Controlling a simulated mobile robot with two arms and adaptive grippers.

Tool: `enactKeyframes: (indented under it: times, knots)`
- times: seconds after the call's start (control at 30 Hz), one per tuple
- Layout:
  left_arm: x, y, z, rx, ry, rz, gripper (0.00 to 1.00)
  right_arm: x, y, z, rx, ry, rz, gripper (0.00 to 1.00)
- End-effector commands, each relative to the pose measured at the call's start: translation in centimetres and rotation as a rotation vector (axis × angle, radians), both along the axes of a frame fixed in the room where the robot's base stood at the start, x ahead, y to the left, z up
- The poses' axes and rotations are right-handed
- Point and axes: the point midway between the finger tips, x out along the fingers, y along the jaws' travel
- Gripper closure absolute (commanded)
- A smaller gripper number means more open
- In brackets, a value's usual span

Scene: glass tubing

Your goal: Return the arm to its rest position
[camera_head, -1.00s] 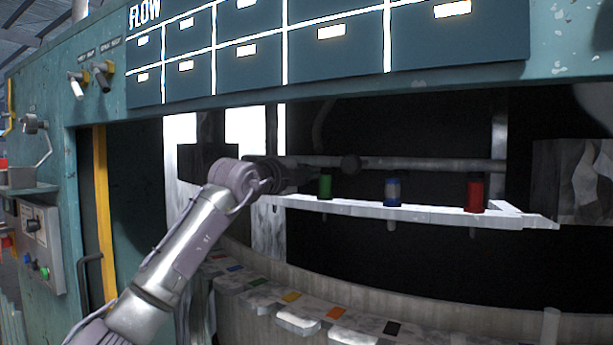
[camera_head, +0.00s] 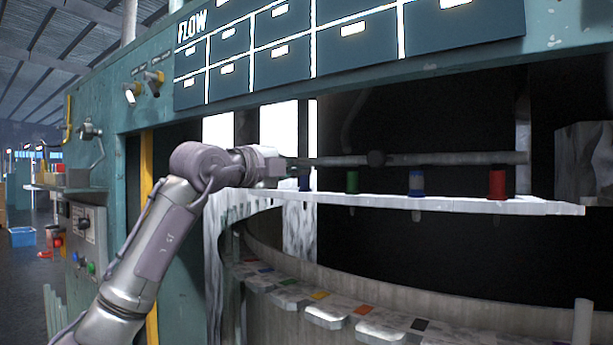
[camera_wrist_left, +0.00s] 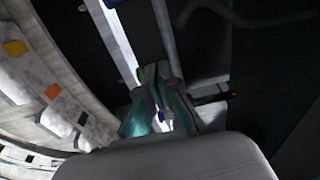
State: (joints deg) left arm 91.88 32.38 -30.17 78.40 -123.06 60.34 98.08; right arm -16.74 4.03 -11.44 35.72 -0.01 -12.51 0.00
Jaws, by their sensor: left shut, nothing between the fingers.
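My left gripper (camera_head: 286,168) is at the end of the grey arm coming in from the left, near the left end of the white rack (camera_head: 455,205). The left wrist view shows its teal fingers (camera_wrist_left: 158,72) shut with nothing between them. A dark blue tube (camera_head: 304,183) is just beside the gripper; whether they touch cannot be told. To its right on the rack stand a green tube (camera_head: 352,181), a blue tube (camera_head: 416,182) and a red tube (camera_head: 497,183), all upright. My right gripper is not in view.
A curved ledge with coloured tiles (camera_head: 325,311) runs below the rack. The teal machine frame (camera_head: 105,110) and a yellow post (camera_head: 147,170) stand left. A dark FLOW board (camera_head: 350,40) hangs above. A pipe (camera_head: 440,158) runs behind the rack. Open floor lies far left.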

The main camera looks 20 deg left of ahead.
Motion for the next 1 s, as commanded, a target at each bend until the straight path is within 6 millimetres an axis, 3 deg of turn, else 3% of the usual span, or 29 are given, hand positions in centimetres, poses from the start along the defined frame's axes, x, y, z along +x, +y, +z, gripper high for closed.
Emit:
enactKeyframes:
  times: [0.17, 0.4, 0.5, 0.57, 0.67, 0.7, 0.8, 0.9, 1.0]
  knots:
    - [0.0, 0.0, 0.0, -0.001, 0.001, 0.001, 1.00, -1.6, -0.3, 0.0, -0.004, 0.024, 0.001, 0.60]
    - [0.1, -0.1, -0.1, 0.000, 0.000, -0.002, 1.00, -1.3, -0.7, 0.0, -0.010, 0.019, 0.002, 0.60]
    - [0.2, -1.3, -1.0, -0.002, -0.012, -0.042, 1.00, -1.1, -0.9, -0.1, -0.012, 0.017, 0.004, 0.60]
    - [0.3, -3.1, -2.3, -0.011, -0.032, -0.103, 1.00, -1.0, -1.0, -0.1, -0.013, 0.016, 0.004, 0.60]
    - [-0.2, -7.6, -5.7, -0.069, -0.102, -0.267, 1.00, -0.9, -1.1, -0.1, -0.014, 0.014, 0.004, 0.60]
    - [-0.8, -9.4, -7.1, -0.116, -0.141, -0.338, 1.00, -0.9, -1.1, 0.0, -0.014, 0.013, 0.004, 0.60]
    - [-2.9, -12.2, -10.2, -0.289, -0.242, -0.467, 1.00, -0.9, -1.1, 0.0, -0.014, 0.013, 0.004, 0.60]
    - [-4.8, -12.3, -13.0, -0.512, -0.323, -0.497, 1.00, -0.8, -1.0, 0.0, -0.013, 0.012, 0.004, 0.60]
    - [-6.0, -10.3, -16.5, -0.753, -0.360, -0.426, 1.00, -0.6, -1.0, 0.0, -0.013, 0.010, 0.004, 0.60]
